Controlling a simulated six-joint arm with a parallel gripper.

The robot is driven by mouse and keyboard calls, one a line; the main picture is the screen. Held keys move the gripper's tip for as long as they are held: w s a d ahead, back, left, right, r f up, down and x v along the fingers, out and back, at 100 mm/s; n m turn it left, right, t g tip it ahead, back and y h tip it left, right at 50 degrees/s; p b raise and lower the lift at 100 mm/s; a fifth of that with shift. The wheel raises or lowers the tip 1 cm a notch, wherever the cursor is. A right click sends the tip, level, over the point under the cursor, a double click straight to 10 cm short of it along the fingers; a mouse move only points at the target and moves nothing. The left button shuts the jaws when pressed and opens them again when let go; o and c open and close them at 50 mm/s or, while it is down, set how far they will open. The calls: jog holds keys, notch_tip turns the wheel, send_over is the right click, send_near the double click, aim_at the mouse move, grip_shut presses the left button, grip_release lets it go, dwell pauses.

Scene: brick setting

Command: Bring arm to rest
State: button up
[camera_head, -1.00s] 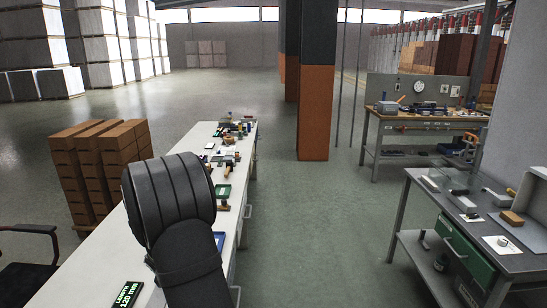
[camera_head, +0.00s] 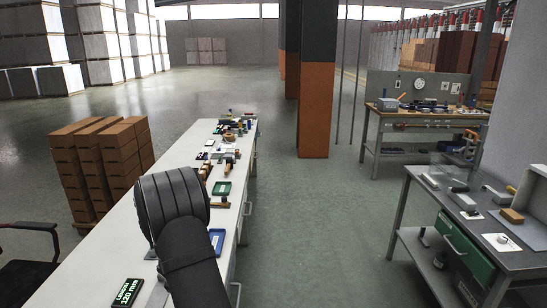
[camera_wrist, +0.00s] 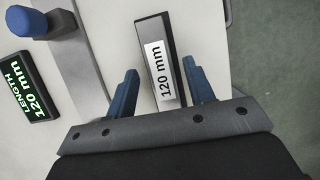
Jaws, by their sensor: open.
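My gripper (camera_wrist: 160,93) shows in the wrist view with its two blue fingers spread apart, open. A dark bar with a white "120 mm" label (camera_wrist: 164,70) lies on the pale bench between and beyond the fingers; I cannot tell its exact height gap from them. In the head view my dark arm is over the near part of the long white bench (camera_head: 110,237), and it hides the gripper there.
A "LENGTH 120 mm" display (camera_head: 127,292) stands on the bench and also shows in the wrist view (camera_wrist: 30,88), near a blue knob (camera_wrist: 54,22). A green tray (camera_head: 222,188), a blue tray (camera_head: 217,238) and small tools lie further along. Stacked bricks (camera_head: 100,165) stand left.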

jog(key=r, duration=0.3)
jog(key=shift+d+r, duration=0.25)
jog(key=shift+d, duration=0.05)
jog(key=d+r, duration=0.6)
jog(key=d, duration=0.4)
jog(key=a, duration=1.1)
jog(key=a+f, duration=0.2)
jog(key=a, duration=0.2)
jog(key=a+f, duration=0.3)
jog(key=a, duration=0.1)
jog(key=a+f, duration=0.2)
jog(key=a, duration=0.2)
jog(key=shift+s+a+f, duration=0.2)
jog(key=shift+s+a, duration=0.05)
jog(key=shift+s, duration=0.05)
jog(key=shift+f, duration=0.45)
